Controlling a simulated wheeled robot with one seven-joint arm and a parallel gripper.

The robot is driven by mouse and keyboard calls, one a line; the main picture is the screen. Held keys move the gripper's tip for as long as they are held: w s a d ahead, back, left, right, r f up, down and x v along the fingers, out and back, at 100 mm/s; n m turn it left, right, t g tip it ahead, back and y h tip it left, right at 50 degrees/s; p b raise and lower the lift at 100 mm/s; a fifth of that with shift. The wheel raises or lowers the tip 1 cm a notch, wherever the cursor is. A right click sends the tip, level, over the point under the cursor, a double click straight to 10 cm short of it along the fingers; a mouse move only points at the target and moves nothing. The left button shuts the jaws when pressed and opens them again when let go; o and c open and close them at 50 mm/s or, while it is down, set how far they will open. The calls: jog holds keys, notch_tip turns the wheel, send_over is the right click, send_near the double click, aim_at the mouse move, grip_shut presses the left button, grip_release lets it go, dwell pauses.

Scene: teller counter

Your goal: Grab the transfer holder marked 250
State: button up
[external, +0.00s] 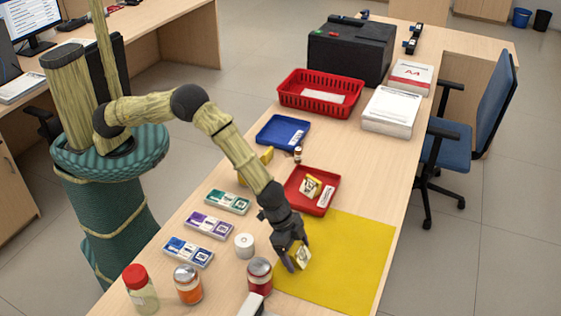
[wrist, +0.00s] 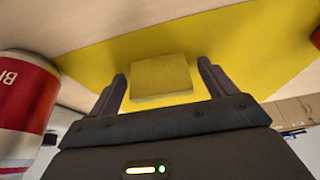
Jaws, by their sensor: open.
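A small yellow holder (external: 302,254) with a pale, printed face stands at the left part of the yellow mat (external: 345,265); its number is too small to read. In the wrist view the yellow holder (wrist: 162,78) appears as a plain block between the two fingers, its mark not showing. My gripper (external: 291,262) is open, reaching down at the holder, with a finger on either side; visible gaps separate the fingers from it in the wrist view. A similar yellow holder (external: 311,187) lies in the red tray (external: 321,208).
A red can (external: 259,275) stands just left of my gripper, also large in the wrist view (wrist: 25,110). A white roll (external: 244,245), an orange-labelled jar (external: 188,284) and a red-capped bottle (external: 140,288) stand nearby. The mat's right side is clear.

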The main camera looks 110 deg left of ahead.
aim_at(296, 247)
dwell(0.4)
jog(key=c, duration=1.1)
jog(key=shift+r, duration=0.15)
notch_tip(296, 247, up, 10)
jog(key=shift+f+b, duration=0.1)
jog(key=shift+b, duration=0.25)
